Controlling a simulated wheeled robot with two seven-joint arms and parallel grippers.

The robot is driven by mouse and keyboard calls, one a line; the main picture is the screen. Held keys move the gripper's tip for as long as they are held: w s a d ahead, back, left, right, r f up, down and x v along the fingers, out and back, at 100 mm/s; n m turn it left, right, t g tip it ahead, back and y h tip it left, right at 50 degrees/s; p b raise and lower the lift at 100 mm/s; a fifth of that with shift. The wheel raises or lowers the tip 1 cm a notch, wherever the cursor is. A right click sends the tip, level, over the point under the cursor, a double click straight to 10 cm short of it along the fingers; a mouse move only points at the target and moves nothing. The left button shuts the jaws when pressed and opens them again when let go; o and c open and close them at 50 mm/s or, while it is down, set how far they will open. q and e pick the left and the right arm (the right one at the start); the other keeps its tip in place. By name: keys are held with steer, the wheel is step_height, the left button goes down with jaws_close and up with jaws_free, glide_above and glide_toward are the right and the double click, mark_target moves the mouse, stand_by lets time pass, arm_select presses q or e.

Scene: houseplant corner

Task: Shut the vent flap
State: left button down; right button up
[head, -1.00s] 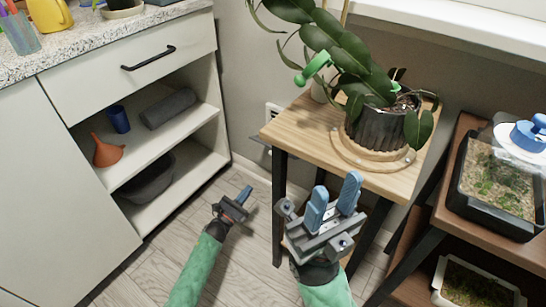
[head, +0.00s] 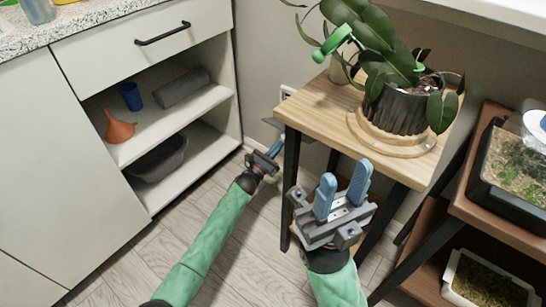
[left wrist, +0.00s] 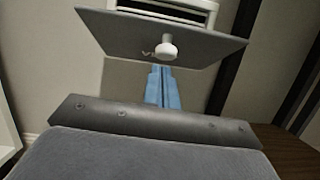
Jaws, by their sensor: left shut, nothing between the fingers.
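The vent flap (left wrist: 205,40) is a grey plate with a white round knob (left wrist: 167,48), and it stands open, jutting out below the white vent frame (left wrist: 170,10). In the head view the flap (head: 270,122) shows as a thin grey edge left of the wooden stand, with the white vent (head: 287,92) just above it on the wall. My left gripper (head: 277,146) is shut and empty, just below the flap. In the left wrist view its blue fingertips (left wrist: 160,74) point at the flap's underside, below the knob; I cannot tell whether they touch. My right gripper (head: 344,172) is open and empty.
The wooden plant stand (head: 310,108) with a potted plant (head: 395,105) is close right of the vent. An open-shelved cabinet (head: 190,130) stands to the left. A brown shelf (head: 480,205) with trays is at right.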

arm_select(q)
steer(key=shift+w+d+r, duration=0.1)
steer(key=shift+d+r, duration=0.05)
steer(key=shift+r, duration=0.2)
